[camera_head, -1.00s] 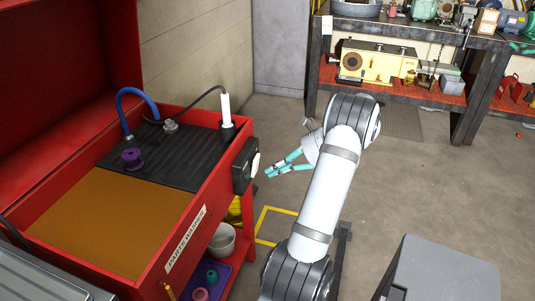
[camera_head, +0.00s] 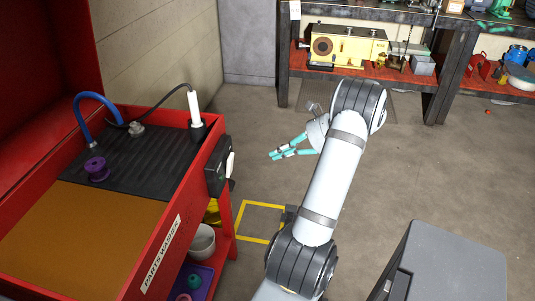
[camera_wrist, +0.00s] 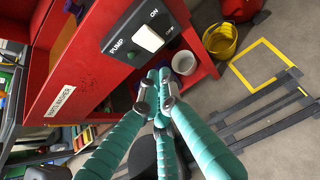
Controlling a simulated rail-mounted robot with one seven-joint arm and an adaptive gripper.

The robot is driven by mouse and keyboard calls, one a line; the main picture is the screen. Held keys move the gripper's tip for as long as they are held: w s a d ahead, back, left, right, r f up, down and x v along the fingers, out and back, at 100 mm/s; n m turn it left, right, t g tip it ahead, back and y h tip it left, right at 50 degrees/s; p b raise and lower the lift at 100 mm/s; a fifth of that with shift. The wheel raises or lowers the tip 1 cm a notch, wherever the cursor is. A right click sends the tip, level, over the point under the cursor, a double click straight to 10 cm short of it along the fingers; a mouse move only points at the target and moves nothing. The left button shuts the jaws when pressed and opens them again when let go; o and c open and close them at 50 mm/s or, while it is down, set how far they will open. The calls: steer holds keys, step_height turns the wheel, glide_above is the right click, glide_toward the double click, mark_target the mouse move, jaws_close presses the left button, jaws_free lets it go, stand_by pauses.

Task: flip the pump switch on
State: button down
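The pump switch is a white rocker (camera_wrist: 149,38) on a black box marked PUMP, ON and OFF (camera_wrist: 130,30). The box (camera_head: 216,166) is fixed to the right side of the red parts washer (camera_head: 172,225). In the head view the rocker (camera_head: 230,165) shows edge-on; I cannot tell which way it is tipped. My gripper (camera_head: 272,156) is right of the switch, with a gap between them. In the wrist view my teal fingers (camera_wrist: 158,76) come together at the tips, below the rocker in the picture, with nothing between them.
A white bucket (camera_head: 201,243) and a purple tray (camera_head: 191,282) sit on the washer's lower shelf. A yellow outline (camera_head: 240,236) marks the floor. A grey cabinet (camera_head: 440,262) stands at lower right, and a workbench (camera_head: 435,100) at the back. The middle floor is clear.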

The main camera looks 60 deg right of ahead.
mark_target(232, 164)
steer(key=shift+w+a+r+b+x, duration=0.1)
steer(key=shift+w+r+x, duration=0.2)
steer(key=shift+x, duration=1.6)
steer(key=shift+w+a+r+b+x, duration=0.15)
steer(key=shift+r+x, duration=0.3)
steer(key=shift+x, duration=1.45)
steer(key=shift+w+d+r+b+x, duration=0.1)
steer(key=shift+w+r+x, duration=0.25)
steer(key=shift+x, duration=1.55)
